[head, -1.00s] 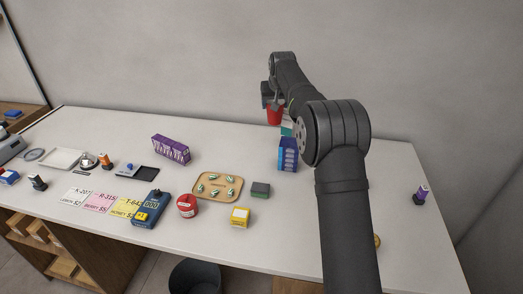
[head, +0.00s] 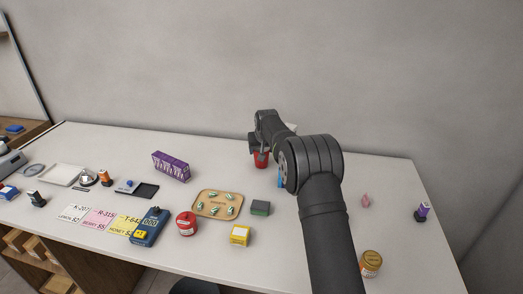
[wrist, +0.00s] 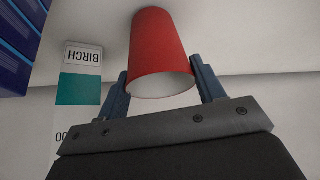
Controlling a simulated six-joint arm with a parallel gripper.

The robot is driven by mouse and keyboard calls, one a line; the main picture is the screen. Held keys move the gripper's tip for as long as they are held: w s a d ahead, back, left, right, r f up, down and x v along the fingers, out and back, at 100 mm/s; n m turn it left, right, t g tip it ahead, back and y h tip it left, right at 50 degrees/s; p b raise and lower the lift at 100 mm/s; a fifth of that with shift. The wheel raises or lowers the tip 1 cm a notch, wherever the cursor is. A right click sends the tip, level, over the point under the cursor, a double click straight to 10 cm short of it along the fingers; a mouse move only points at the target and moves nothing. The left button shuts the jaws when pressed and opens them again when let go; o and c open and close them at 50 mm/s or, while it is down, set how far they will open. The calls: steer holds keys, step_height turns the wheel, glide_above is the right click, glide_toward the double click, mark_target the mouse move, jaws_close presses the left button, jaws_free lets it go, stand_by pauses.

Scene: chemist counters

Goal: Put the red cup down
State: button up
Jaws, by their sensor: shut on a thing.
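The red cup (head: 261,159) is towards the back of the white counter, left of my arm's elbow. My gripper (head: 259,150) is shut on it. In the wrist view the red cup (wrist: 160,45) sits between the two blue-grey fingers of my gripper (wrist: 162,88), with its pale round end facing the camera. I cannot tell whether the cup touches the counter.
A blue box (head: 280,181) is mostly hidden by my arm; blue boxes (wrist: 18,40) and a BIRCH card (wrist: 80,90) show in the wrist view. A purple box (head: 171,166) and a tray (head: 218,204) stand left. An orange jar (head: 371,263) stands front right.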

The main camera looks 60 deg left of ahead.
steer(key=shift+f, duration=0.2)
steer(key=o, duration=0.9)
steer(key=shift+o, duration=0.2)
steer(key=shift+r, duration=0.35)
steer(key=v, duration=1.1)
steer(key=shift+d+r, duration=0.2)
steer(key=shift+r, duration=0.05)
steer(key=shift+s, duration=0.1)
steer(key=x, duration=1.2)
steer(key=shift+r, duration=0.85)
